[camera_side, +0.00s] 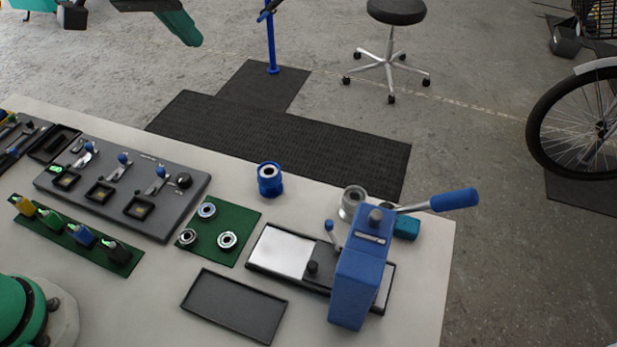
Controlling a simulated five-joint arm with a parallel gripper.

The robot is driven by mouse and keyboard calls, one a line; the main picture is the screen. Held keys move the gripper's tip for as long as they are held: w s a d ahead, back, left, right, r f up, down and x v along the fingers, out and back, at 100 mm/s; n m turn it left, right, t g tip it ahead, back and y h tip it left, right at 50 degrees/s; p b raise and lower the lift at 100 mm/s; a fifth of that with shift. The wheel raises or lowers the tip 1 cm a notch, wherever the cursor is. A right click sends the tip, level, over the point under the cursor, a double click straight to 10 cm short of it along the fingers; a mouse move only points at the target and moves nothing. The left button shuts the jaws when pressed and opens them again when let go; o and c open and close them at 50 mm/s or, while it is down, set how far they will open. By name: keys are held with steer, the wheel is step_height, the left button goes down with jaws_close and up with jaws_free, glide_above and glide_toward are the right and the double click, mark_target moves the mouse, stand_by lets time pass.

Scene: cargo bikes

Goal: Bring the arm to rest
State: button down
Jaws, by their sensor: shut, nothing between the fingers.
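A blue lever press (360,265) with a raised handle stands at the right. A blue cylinder (269,181), ring parts on a green mat (222,222), an empty dark tray (235,306) and a grey fixture board (118,193) fill the middle and left. A stool (390,55) stands beyond.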

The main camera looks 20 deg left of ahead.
steer(key=s+a+f+y, duration=0.1)
steer(key=s+a+f, duration=0.4)
steer(key=s+a, duration=0.3)
steer(key=s+a+f+t+y, duration=0.1)
steer(key=s+a+f, duration=0.4)
steer(key=s+a, duration=0.3)
steer(key=a, duration=0.3)
steer(key=shift+s+n, duration=0.35)
steer(key=shift+n, duration=0.05)
